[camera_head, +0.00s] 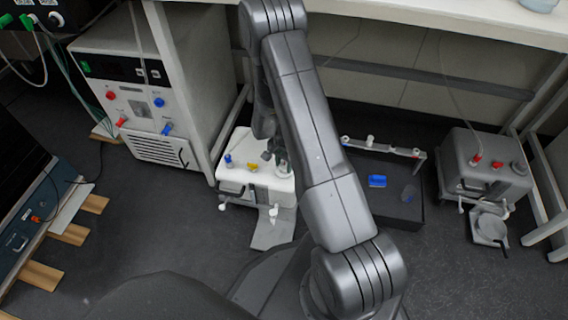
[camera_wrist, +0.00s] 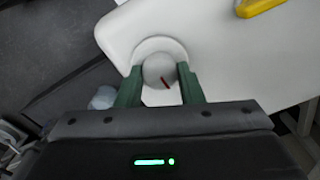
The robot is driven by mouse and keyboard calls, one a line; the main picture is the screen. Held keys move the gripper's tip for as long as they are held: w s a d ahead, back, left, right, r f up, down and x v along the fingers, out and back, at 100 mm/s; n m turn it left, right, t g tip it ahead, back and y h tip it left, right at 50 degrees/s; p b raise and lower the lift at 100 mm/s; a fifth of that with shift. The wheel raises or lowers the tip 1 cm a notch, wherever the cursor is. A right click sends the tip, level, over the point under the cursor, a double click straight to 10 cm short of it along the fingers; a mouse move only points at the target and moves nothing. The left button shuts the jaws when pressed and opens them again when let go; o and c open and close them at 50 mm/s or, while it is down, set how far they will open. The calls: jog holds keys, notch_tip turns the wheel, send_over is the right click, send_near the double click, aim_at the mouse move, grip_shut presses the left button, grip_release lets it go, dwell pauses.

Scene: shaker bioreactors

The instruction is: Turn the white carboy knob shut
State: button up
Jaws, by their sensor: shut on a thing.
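The white carboy (camera_head: 262,185) stands on the floor under the bench, partly hidden behind my arm in the head view. Its top (camera_wrist: 215,40) fills much of the wrist view. In the head view my gripper (camera_head: 281,166) is at the right part of the carboy top, and the knob itself is hard to make out there.
A yellow part (camera_wrist: 262,6) and a blue fitting (camera_head: 228,159) are on the carboy top. A grey carboy (camera_head: 484,172) stands at the right. A black tray (camera_head: 385,205) holding a blue item (camera_head: 377,181) lies between them. A white-fronted machine (camera_head: 140,95) is at the left.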

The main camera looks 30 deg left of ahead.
aim_at(285, 166)
jog(key=shift+m, duration=0.5)
jog(key=o, duration=1)
jog(key=shift+r, duration=0.15)
notch_tip(285, 166, up, 14)
jog(key=p, duration=0.4)
jog(key=shift+d+f, duration=0.2)
jog(key=shift+f, duration=0.15)
